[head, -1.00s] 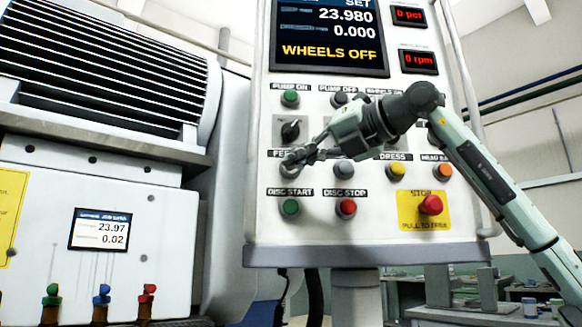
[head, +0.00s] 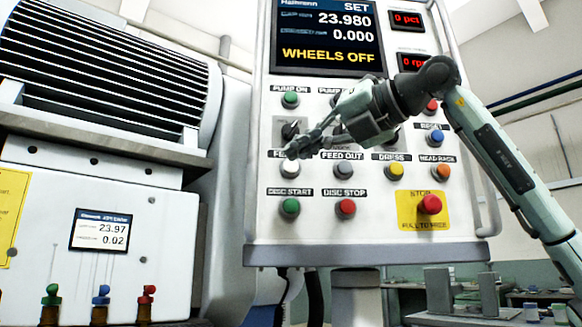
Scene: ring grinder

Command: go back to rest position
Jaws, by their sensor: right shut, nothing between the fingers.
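My right gripper (head: 294,151) is shut and empty. It is in front of the control panel (head: 265,225), pointing left, with its tips over the label above the white feed button (head: 290,169). I cannot tell whether the tips touch the panel. My right arm comes in from the right edge and covers part of the upper button rows. The panel screen (head: 327,37) reads SET, 23.980, 0.000 and WHEELS OFF. My left gripper is not in view.
The red stop button (head: 429,204) sits on a yellow plate at the panel's lower right. A white machine housing (head: 50,210) with a small display (head: 101,230) and coloured valves stands at the left. A workbench (head: 470,312) is behind at lower right.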

